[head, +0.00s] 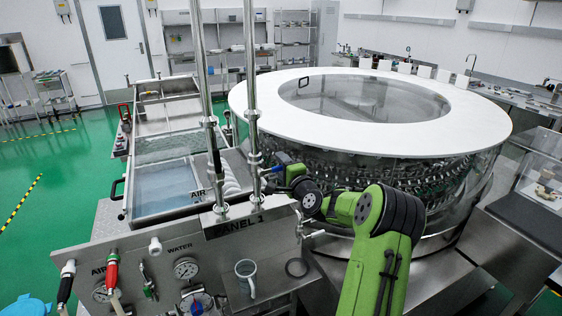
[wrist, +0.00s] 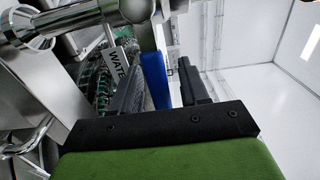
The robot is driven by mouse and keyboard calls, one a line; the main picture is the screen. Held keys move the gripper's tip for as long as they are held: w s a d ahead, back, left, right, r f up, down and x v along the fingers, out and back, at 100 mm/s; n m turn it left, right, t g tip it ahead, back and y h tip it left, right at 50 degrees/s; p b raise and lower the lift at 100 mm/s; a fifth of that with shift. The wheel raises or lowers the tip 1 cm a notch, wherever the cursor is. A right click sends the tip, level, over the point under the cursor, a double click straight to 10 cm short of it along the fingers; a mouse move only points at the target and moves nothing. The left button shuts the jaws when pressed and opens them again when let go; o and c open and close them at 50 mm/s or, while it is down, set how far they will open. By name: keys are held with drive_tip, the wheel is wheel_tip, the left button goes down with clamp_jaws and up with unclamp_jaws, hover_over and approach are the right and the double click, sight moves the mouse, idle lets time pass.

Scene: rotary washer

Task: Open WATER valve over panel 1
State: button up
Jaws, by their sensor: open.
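The blue valve handle (wrist: 154,80) shows in the wrist view between the two fingers of my open gripper (wrist: 161,64). I cannot tell whether either finger touches it. A tag reading WATER (wrist: 120,62) hangs just left of the handle. In the head view my gripper (head: 281,160) is beside the right-hand vertical pipe (head: 250,100), above PANEL 1 (head: 233,224). A small part of the blue handle (head: 273,169) shows there, and the rest is hidden by my gripper. The left-hand pipe (head: 200,80) has an AIR tag (head: 196,194) near its foot.
The round washer with a white rim (head: 400,142) stands close behind and right of my gripper. A basin (head: 163,188) lies to the left. Green floor is free at far left.

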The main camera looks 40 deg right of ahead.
drive_tip(key=shift+w, duration=0.3)
drive_tip(key=shift+c, duration=0.3)
clamp_jaws()
